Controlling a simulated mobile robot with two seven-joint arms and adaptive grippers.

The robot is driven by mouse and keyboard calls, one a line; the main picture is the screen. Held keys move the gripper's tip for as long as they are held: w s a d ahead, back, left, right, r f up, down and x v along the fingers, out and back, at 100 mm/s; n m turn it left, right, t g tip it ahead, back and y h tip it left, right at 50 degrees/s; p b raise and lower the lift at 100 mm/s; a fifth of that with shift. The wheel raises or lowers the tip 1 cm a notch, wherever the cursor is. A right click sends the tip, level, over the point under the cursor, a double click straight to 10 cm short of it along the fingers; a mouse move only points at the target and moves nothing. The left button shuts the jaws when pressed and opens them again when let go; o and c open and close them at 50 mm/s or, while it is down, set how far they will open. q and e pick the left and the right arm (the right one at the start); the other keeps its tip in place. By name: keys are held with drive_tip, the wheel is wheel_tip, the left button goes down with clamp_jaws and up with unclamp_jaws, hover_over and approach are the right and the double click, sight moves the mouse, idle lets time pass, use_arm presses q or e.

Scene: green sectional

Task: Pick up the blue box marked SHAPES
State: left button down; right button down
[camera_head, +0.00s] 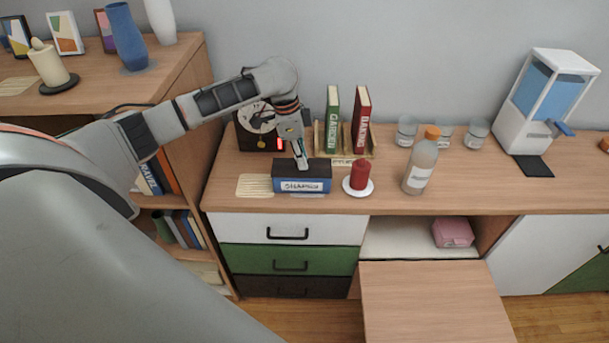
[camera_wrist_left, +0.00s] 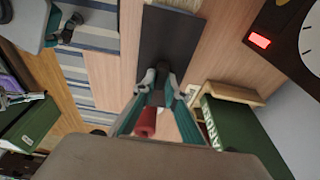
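The blue box marked SHAPES (camera_head: 304,186) stands on the wooden cabinet top, its white label facing front and its top dark. My left gripper (camera_head: 300,160) points down at the top of the box from above and behind. In the left wrist view its fingertips (camera_wrist_left: 160,78) are close together in front of the dark top of the box (camera_wrist_left: 172,40). The frames do not show whether the fingers touch the box or have a grip on it.
A red candle (camera_head: 360,174) on a white dish stands close right of the box, with a bottle (camera_head: 421,166) beyond. Behind are a clock (camera_head: 257,123) and a rack with a green book (camera_head: 332,118) and red book (camera_head: 361,120). A slatted mat (camera_head: 254,186) lies at left.

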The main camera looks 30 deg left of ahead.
use_arm(q)
drive_tip(key=shift+w+d+v, duration=0.1)
drive_tip(key=shift+d+v, duration=0.05)
drive_tip(key=shift+v, duration=0.85)
drive_tip(key=shift+w+d+v, duration=0.1)
drive_tip(key=shift+d+v, duration=0.1)
drive_tip(key=shift+v, duration=0.8)
drive_tip(key=shift+w+d+v, duration=0.1)
drive_tip(key=shift+d+v, duration=0.05)
drive_tip(key=shift+v, duration=0.85)
drive_tip(key=shift+d+r, duration=0.1)
